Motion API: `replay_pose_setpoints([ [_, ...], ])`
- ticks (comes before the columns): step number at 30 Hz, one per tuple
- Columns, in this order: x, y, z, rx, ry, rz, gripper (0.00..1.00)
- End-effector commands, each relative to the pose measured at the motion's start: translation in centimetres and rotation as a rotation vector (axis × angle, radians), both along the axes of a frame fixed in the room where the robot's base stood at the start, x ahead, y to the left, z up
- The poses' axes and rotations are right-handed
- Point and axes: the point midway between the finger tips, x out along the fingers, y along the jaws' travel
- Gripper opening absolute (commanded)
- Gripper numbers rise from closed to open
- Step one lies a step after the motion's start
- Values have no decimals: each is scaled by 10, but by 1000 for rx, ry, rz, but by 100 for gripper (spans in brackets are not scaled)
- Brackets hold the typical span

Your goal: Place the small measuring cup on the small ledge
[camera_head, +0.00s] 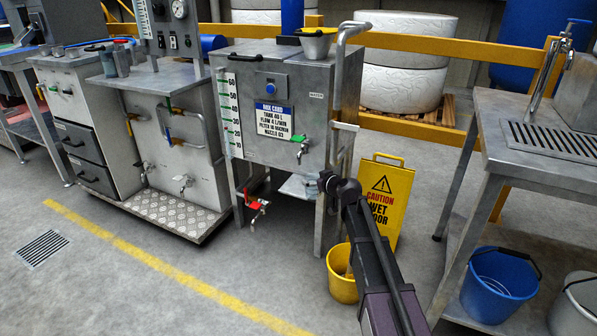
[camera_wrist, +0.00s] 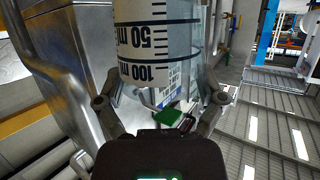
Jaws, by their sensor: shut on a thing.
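The measuring cup (camera_wrist: 155,35) is a clear or whitish cylinder with black marks reading 50 ml and 100 ml. It fills the upper middle of the wrist view, and its top end is cut off. My gripper (camera_wrist: 162,85) is shut on the cup, with one finger on each side. In the head view my arm hides the fingers and the cup, close to the right front leg of the steel tank stand. A small pale grey plate (camera_head: 299,187) below the green-handled tap may be the ledge; I cannot tell for sure.
The steel mixing tank (camera_head: 262,75) has a green-handled tap (camera_head: 300,141) and a red-handled valve (camera_head: 255,205). A yellow wet-floor sign (camera_head: 386,190) and a yellow bucket (camera_head: 341,272) stand beside my arm. A steel bench (camera_head: 520,145) is at right.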

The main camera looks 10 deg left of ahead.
Motion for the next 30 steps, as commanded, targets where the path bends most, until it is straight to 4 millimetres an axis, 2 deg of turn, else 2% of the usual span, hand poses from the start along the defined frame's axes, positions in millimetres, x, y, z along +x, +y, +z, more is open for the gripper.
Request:
replay_pose_setpoints([
  [1,12,7,0,0,0,1,44],
  [7,34,24,0,-1,-1,0,44],
  [23,39,29,0,0,0,-1,44],
  [30,59,44,0,0,0,0,44],
])
